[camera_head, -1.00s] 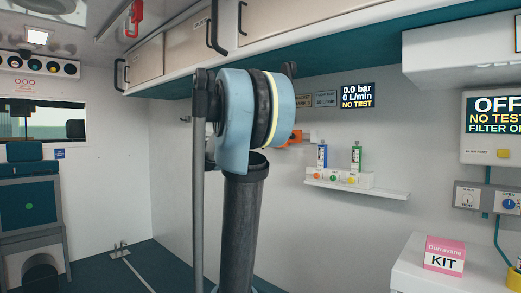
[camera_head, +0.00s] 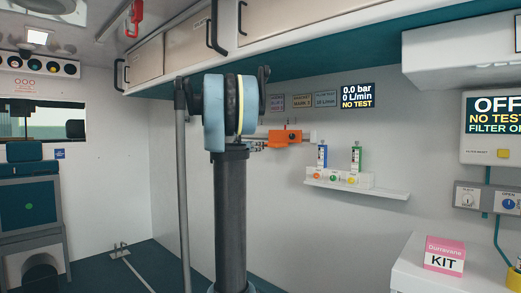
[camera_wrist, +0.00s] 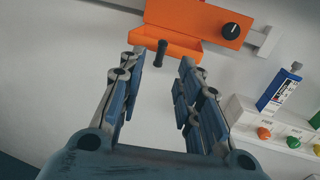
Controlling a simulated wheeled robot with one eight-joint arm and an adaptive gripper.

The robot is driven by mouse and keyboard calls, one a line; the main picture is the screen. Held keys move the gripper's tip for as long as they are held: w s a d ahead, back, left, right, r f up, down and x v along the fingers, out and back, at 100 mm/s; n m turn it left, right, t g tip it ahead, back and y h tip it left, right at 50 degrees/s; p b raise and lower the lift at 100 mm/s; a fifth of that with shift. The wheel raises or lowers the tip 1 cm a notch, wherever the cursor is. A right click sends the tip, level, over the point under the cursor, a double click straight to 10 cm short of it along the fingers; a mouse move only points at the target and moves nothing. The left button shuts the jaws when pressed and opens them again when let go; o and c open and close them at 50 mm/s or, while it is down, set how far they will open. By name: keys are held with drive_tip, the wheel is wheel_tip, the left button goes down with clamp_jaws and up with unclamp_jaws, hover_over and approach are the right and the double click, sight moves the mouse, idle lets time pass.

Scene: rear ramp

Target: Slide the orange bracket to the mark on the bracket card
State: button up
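The orange bracket (camera_head: 285,137) sits on a grey horizontal rail (camera_head: 318,136) on the side wall. In the wrist view the orange bracket (camera_wrist: 185,20) shows a round black knob (camera_wrist: 231,30) and a short dark peg (camera_wrist: 161,52) pointing towards me. My gripper (camera_wrist: 161,65) is open, its fingertips to either side of the peg, with gaps visible. In the head view my gripper (camera_head: 260,143) is partly hidden behind my arm, close to the bracket's left end. The bracket card (camera_head: 302,101), apparently reading "MARK 3", hangs above the rail. The mark itself is too small to make out.
A screen (camera_head: 358,95) reads 0.0 bar, NO TEST. Overhead lockers (camera_head: 270,20) run above. A pink kit box (camera_head: 444,254) stands on the right counter.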

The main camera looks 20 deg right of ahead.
drive_tip(key=x, duration=0.7)
clamp_jaws()
